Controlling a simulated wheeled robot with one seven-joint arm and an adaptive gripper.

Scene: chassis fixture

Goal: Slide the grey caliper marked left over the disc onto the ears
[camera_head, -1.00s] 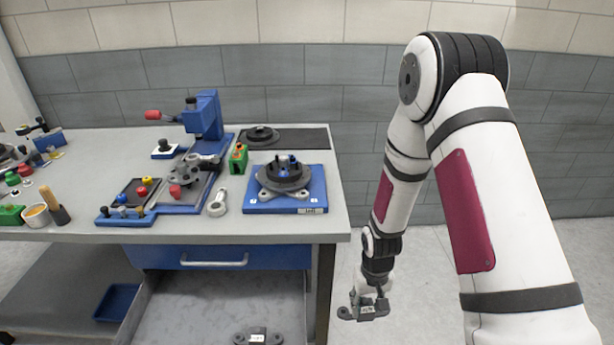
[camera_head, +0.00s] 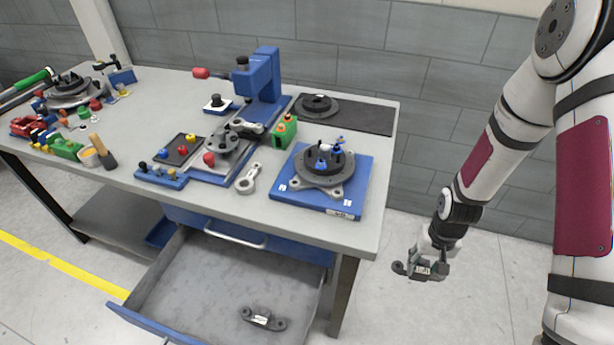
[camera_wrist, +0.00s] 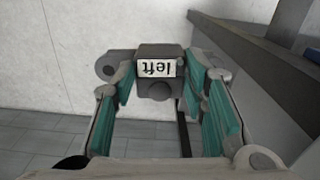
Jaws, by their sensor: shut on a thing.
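My gripper (camera_head: 436,262) is shut on the grey caliper (camera_head: 420,269), to the right of the bench and clear of it. In the wrist view the caliper (camera_wrist: 158,87) sits between the teal finger pads of my gripper (camera_wrist: 165,95). Its white label reads "left", upside down there. The disc (camera_head: 323,167) is dark grey and lies on the hub of a blue fixture plate (camera_head: 352,203) at the bench's right end. Blue-topped pieces stand on its middle. Grey ears (camera_head: 336,191) show at the disc's front edge, with no caliper on them.
A second labelled grey caliper (camera_head: 263,318) lies in the open drawer (camera_head: 200,290). A blue press (camera_head: 265,80), a green block (camera_head: 284,132) and a grey link (camera_head: 248,178) stand left of the fixture. The bench edge (camera_head: 376,235) lies between my gripper and the disc. Floor right of the bench is free.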

